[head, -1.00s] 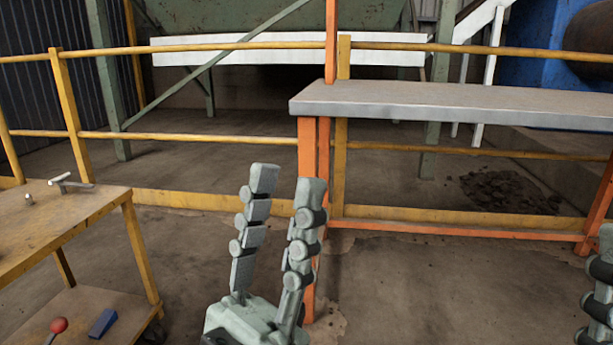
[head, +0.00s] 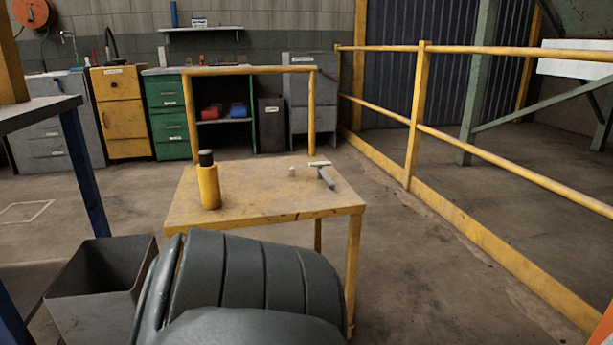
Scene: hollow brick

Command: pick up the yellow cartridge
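The yellow cartridge (head: 209,187) with a black cap stands upright near the left edge of a yellow cart's top (head: 262,205). Nothing touches it. Neither of my grippers is in the head view now. A dark part of my own arm fills the bottom middle and covers the front left of the cart and its lower part.
A small hammer-like tool (head: 323,173) and a small pale piece (head: 292,171) lie at the cart's right. A dark open bin (head: 97,268) stands at lower left by a blue-legged table (head: 85,165). A yellow railing (head: 420,120) runs along the right. Cabinets line the back wall.

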